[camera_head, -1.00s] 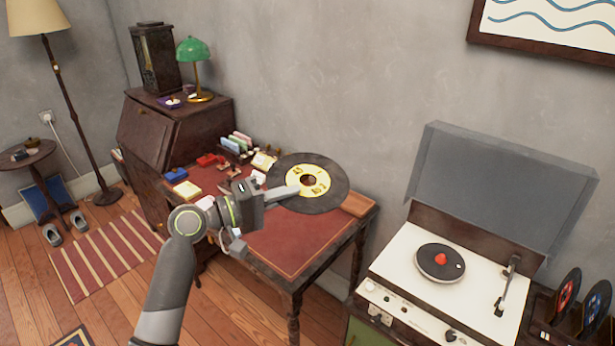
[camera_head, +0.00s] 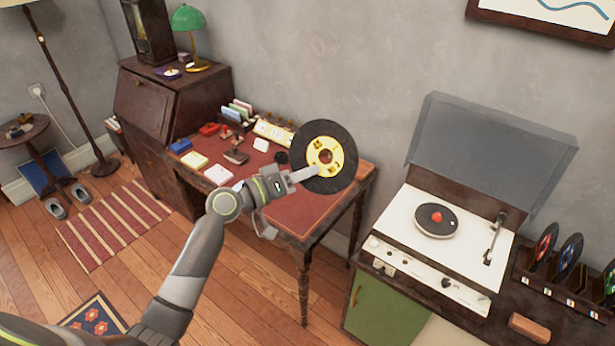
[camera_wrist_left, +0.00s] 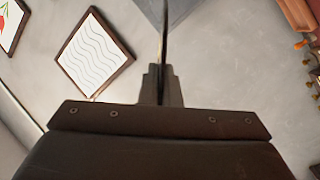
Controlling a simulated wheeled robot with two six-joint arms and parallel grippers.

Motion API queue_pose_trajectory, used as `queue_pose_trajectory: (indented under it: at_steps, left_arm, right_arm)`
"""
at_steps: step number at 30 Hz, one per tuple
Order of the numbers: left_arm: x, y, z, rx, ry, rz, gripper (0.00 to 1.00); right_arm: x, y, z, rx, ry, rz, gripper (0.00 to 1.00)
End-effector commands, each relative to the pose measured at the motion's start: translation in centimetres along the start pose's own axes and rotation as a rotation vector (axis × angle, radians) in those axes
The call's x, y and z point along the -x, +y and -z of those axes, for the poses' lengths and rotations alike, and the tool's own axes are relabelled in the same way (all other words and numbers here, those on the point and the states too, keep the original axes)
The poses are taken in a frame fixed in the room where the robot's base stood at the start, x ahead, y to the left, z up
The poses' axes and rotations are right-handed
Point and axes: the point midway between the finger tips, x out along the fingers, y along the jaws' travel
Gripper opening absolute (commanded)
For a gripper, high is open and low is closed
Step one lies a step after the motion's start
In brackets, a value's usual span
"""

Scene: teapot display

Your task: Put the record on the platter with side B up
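My left gripper (camera_head: 314,173) is shut on the black record (camera_head: 342,142), holding it in the air above the desk's right end. The record is tilted steeply, its yellow label with dark marks facing the head camera; I cannot read the side letter. In the left wrist view the record (camera_wrist_left: 165,35) shows edge-on, pinched between the fingers (camera_wrist_left: 162,85). The dark platter (camera_head: 425,229) with a red centre piece (camera_head: 437,216) sits on the white record player (camera_head: 398,238), to the right of the held record. My right gripper is not in view.
The player's clear lid (camera_head: 490,150) stands open behind it, and the tonearm (camera_head: 494,240) is at the platter's right. Several records (camera_head: 545,243) stand in a rack at the far right. The desk (camera_head: 300,208) holds cards and stationery.

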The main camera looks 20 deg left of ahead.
Motion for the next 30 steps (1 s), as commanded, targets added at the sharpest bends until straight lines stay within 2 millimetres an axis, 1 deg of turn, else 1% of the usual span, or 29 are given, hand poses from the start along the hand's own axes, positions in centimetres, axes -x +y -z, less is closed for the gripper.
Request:
queue_pose_trajectory:
  at_steps: [1,9,13,21,23,24,30]
  left_arm:
    - [0.0,-0.4,-0.4,-0.082,0.001,-0.003,0.0]
    - [0.0,-0.4,-0.4,-0.556,0.002,-0.002,0.0]
    - [0.0,-0.4,-0.4,-0.78,0.002,-0.003,0.0]
    - [0.0,-0.2,-0.3,-1.2,0.002,-0.002,0.0]
    - [0.0,-0.2,-0.3,-1.29,0.002,-0.002,0.0]
    - [0.0,-0.4,-0.5,-1.315,0.003,-0.002,0.0]
    - [0.0,-0.4,-0.5,-1.449,0.003,-0.001,0.0]
  right_arm:
    - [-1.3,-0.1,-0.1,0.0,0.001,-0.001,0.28]
    - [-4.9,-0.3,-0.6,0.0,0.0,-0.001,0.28]
    - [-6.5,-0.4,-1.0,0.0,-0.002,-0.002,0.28]
    - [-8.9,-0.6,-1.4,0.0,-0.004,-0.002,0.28]
    - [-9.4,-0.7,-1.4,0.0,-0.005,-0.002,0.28]
    - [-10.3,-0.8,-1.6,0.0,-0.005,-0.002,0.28]
    - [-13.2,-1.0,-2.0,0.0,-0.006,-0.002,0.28]
